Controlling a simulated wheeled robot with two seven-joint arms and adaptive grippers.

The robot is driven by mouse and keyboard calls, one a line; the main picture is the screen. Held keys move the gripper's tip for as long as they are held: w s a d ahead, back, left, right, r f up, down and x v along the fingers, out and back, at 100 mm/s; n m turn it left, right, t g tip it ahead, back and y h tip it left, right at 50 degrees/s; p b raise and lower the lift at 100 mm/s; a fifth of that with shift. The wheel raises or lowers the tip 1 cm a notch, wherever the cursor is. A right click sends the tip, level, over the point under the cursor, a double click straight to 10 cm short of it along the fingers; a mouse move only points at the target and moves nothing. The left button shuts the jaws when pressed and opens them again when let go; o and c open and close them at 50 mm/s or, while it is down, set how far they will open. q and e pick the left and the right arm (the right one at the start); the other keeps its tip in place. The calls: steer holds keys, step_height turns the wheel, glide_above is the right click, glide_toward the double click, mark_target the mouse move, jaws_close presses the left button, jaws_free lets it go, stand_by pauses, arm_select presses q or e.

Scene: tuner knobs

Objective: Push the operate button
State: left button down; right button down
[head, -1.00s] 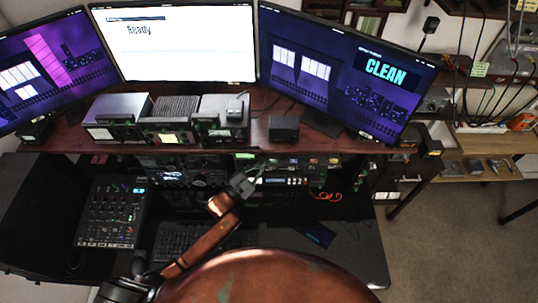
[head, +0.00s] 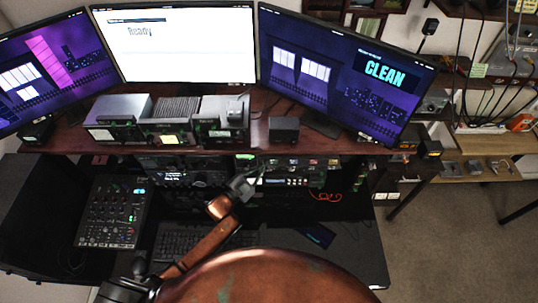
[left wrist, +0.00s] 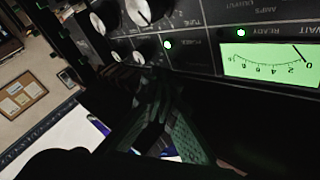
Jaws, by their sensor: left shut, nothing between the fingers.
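My left gripper (head: 246,186) is shut and empty in front of the rack of equipment under the desk shelf. In the left wrist view its dark fingers (left wrist: 160,115) are hard to make out against the shadow. Behind and above them is a black panel (left wrist: 205,50), shown upside down, with a lit green meter (left wrist: 270,65), knobs (left wrist: 138,12) and green lamps. Labels such as READY, WAIT and TUNE can be read. I cannot make out an operate button in either view. Whether the fingertips touch the panel cannot be told. My right gripper is out of view.
A mixer (head: 112,212) stands on the left of the lower desk, with a keyboard (head: 190,240) beside it. Three monitors stand on the upper shelf (head: 70,140), behind several small boxes. A red cable (head: 325,196) hangs right of my gripper.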

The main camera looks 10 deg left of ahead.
arm_select(q)
steer(key=s+d+p, duration=0.1)
steer(key=s+p, duration=0.1)
steer(key=s, duration=0.4)
steer(key=shift+p, duration=0.3)
steer(key=shift+d, duration=0.1)
stand_by(0.6)
